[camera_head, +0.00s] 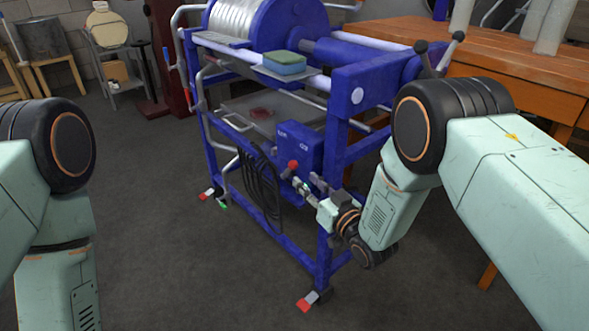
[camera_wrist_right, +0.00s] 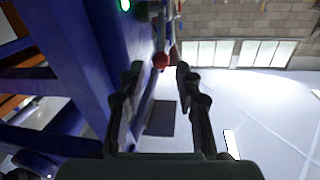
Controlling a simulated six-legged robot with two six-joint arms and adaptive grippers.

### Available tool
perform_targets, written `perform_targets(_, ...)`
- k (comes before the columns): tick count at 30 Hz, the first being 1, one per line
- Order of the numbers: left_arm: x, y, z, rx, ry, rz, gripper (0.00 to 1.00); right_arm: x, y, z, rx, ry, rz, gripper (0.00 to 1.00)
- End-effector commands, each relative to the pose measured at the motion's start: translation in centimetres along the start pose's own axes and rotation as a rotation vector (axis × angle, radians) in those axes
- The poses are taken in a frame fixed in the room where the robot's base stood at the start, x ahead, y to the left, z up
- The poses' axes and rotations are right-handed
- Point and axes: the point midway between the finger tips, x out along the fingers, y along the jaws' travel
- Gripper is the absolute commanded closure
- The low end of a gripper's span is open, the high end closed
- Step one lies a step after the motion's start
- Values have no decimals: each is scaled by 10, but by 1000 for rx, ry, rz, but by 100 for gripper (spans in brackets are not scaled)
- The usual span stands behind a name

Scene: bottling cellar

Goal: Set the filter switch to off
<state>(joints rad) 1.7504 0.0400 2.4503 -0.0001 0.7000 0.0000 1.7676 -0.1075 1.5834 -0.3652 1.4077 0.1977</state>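The blue filter machine (camera_head: 350,90) carries a blue switch box (camera_head: 300,142) on its near side, with small pale lettering too small to read surely. A red ball-tipped switch handle (camera_head: 293,164) shows at the lower part of this box. My right gripper (camera_head: 298,184) is just in front of and below the handle. In the right wrist view my right gripper (camera_wrist_right: 155,75) is open, and the red ball (camera_wrist_right: 160,61) appears between and beyond its fingertips, with no clear contact. A green light (camera_wrist_right: 125,5) shows near the top there. My left gripper is outside the view.
A black hose coil (camera_head: 260,185) hangs on the frame left of my right gripper. A sponge (camera_head: 284,62) lies on the machine's top shelf. A wooden table (camera_head: 500,65) stands at right. The grey floor (camera_head: 170,240) is clear in front.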

Motion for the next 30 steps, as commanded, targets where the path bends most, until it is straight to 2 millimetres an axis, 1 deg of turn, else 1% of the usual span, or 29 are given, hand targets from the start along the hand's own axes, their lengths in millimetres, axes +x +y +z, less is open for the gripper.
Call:
perform_targets(1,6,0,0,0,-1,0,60,8,-2,2,-3,4,-3,66)
perform_targets(6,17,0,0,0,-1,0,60,35,-2,3,-2,2,-3,66)
perform_targets(9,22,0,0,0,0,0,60,49,-2,3,-2,2,-2,66)
perform_targets(13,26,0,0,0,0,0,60,62,-2,2,-1,0,-2,66)
perform_targets(18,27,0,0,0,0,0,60,69,-1,1,-1,-1,-1,66)
perform_targets(24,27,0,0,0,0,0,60,70,1,0,-1,-1,-1,66)
perform_targets(30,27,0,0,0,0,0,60,70,1,0,-1,-1,-1,83)
